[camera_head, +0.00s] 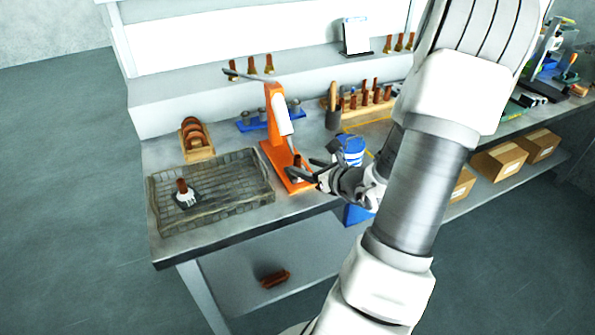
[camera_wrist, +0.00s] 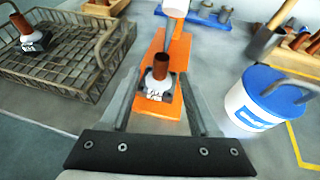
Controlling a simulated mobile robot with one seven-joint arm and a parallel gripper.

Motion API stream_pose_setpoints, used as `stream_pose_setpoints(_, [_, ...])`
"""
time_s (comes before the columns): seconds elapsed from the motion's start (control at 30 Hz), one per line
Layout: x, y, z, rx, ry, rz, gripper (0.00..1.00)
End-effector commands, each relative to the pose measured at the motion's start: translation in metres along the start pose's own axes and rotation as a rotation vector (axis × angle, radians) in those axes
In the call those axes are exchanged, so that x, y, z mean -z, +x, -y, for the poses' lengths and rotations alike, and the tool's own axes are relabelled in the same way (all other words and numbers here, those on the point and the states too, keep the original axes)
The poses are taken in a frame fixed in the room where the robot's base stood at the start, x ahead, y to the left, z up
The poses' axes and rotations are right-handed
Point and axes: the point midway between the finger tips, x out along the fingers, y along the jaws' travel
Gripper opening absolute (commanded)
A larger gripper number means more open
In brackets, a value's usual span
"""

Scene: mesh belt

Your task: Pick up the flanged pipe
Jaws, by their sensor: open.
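A flanged pipe, a brown tube on a pale collar and dark square flange, stands upright on the orange press base in the wrist view (camera_wrist: 161,72). In the head view its brown top (camera_head: 297,160) shows by the fingers. My gripper (camera_wrist: 161,84) is open, with one finger on each side of this pipe. Contact cannot be told. In the head view my gripper (camera_head: 301,169) reaches in from the right over the press base. A second flanged pipe (camera_head: 184,194) stands in the wire-mesh basket at left, also visible in the wrist view (camera_wrist: 29,38).
The orange lever press (camera_head: 277,115) rises just behind the pipe. A blue and white bucket with a handle (camera_wrist: 262,100) stands close on the right. The mesh basket (camera_head: 252,171) is on the left. Racks of brown parts line the bench back.

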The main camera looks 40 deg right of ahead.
Motion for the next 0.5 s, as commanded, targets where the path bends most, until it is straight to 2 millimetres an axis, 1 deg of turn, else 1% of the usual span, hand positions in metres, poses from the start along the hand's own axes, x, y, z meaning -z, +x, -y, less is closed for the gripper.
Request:
stream_pose_setpoints(0.2, [0.000, 0.034, 0.000, -0.003, 0.001, 0.002, 0.62])
stream_pose_setpoints(0.3, [0.000, 0.044, 0.000, -0.002, 0.001, 0.001, 0.62])
stream_pose_setpoints(0.5, [-0.001, 0.047, 0.001, 0.000, 0.000, 0.001, 0.62])
